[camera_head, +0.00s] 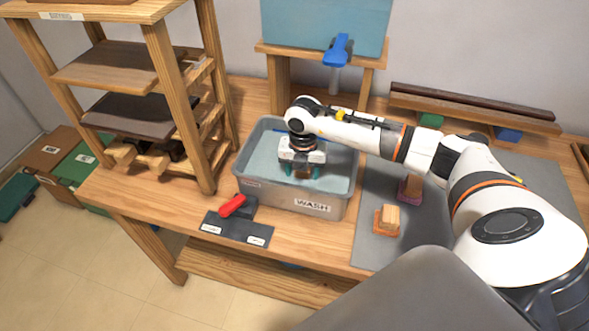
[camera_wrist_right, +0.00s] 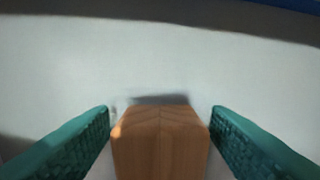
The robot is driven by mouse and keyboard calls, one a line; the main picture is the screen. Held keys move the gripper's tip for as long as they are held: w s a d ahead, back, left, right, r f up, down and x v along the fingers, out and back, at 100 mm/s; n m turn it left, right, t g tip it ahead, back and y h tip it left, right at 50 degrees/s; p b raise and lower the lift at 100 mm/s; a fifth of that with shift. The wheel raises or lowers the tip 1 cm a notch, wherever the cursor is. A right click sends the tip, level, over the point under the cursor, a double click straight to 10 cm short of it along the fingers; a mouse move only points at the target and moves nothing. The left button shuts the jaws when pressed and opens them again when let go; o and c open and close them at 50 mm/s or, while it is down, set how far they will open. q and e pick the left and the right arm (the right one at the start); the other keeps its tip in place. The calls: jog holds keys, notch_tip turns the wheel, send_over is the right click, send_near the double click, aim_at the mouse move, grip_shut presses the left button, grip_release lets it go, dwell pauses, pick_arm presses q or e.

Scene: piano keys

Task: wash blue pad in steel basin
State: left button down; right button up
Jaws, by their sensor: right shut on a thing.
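The grey steel basin (camera_head: 331,204), labelled WASH, stands on the wooden bench and holds pale liquid. My right gripper (camera_head: 301,174) is down inside the basin, shut on a wooden handle (camera_head: 302,173). In the right wrist view, the wooden handle (camera_wrist_right: 160,143) sits between the two green fingers of my right gripper (camera_wrist_right: 160,135). No blue pad shows under the handle; its lower end is hidden, and I cannot tell the pad's colour or whether it touches the basin floor. My left gripper is not in view.
Wooden-handled blocks with an orange pad (camera_head: 387,220) and a purple pad (camera_head: 410,188) stand on the grey mat (camera_head: 375,247).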

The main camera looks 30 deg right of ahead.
jog(key=shift+w+a+b, duration=0.65)
jog(key=shift+w+a, duration=0.6)
jog(key=shift+w, duration=0.25)
jog(key=shift+s+d+r+p, duration=0.1)
jog(key=shift+s+d+p, duration=0.35)
jog(key=shift+s+d, duration=0.85)
jog(key=shift+s, duration=0.25)
jog(key=shift+w+a+b, duration=0.5)
jog(key=shift+w+a, duration=0.8)
jog(key=shift+w, duration=0.25)
jog(key=shift+s+d+p, duration=0.45)
jog(key=shift+s+d, duration=0.25)
jog(key=shift+s, duration=0.1)
jog(key=shift+s+d, duration=0.6)
jog(key=shift+s, duration=0.15)
jog(key=shift+w+a, duration=0.3)
jog(key=shift+w, duration=0.05)
jog(key=shift+w+a+b, duration=0.45)
jog(key=shift+w+a, duration=0.6)
jog(key=shift+w, duration=0.15)
